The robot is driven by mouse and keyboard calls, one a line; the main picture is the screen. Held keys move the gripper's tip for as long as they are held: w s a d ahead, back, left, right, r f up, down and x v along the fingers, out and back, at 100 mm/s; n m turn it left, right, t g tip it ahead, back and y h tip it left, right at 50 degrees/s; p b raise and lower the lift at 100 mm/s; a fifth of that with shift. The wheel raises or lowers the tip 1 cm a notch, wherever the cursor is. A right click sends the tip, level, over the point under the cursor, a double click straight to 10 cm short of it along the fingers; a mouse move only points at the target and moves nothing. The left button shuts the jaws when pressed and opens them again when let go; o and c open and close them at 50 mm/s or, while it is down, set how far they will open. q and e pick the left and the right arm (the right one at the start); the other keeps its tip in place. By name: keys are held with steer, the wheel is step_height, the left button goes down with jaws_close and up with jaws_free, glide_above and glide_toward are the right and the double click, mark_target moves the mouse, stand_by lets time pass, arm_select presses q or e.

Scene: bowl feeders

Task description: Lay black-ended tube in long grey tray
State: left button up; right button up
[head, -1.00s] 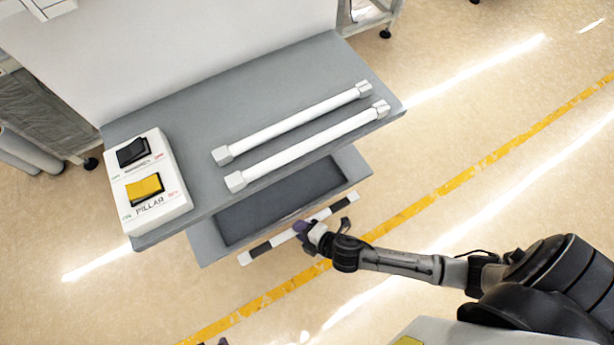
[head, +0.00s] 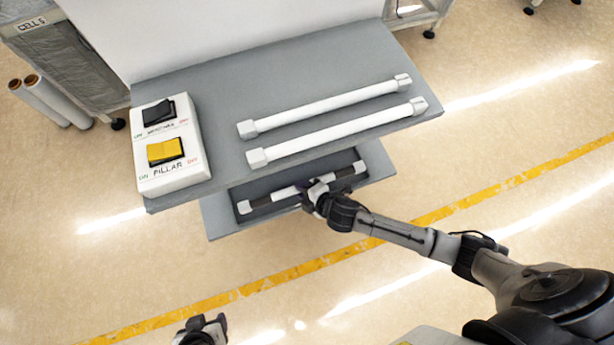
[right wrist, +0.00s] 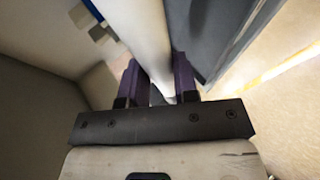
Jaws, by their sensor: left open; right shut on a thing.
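The black-ended tube (head: 285,193) is white in the middle with black bands near both ends and white tips. My right gripper (head: 312,190) is shut on it near its middle. In the head view the tube lies lengthwise over the dark recess of the long grey tray (head: 379,160); I cannot tell whether it touches the floor of the recess. In the right wrist view the white tube (right wrist: 148,35) runs between the purple fingers (right wrist: 158,85), with grey tray surface (right wrist: 205,35) beside it. My left gripper (head: 203,328) is open and empty at the bottom edge, away from the tray.
The grey upper shelf (head: 230,95) overhangs the tray's back side. On it lie two white tubes (head: 325,103) (head: 340,132) with white end caps and a switch box (head: 175,180) with black and yellow rockers. The floor in front is clear.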

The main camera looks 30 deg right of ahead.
steer(key=b, duration=0.2)
glide_above(298, 179)
steer(key=s+a, duration=0.1)
steer(key=s, duration=0.2)
steer(key=shift+w+f+b, duration=0.35)
steer(key=shift+f+b, duration=0.05)
steer(key=shift+f, duration=0.25)
step_height(298, 179, down, 2)
steer(key=shift+s+b, duration=0.15)
steer(key=shift+b, duration=0.35)
steer(key=shift+f, duration=0.45)
steer(key=shift+f+b, duration=0.1)
steer(key=shift+b, duration=0.2)
steer(key=o, duration=1.1)
steer(key=shift+c, duration=0.2)
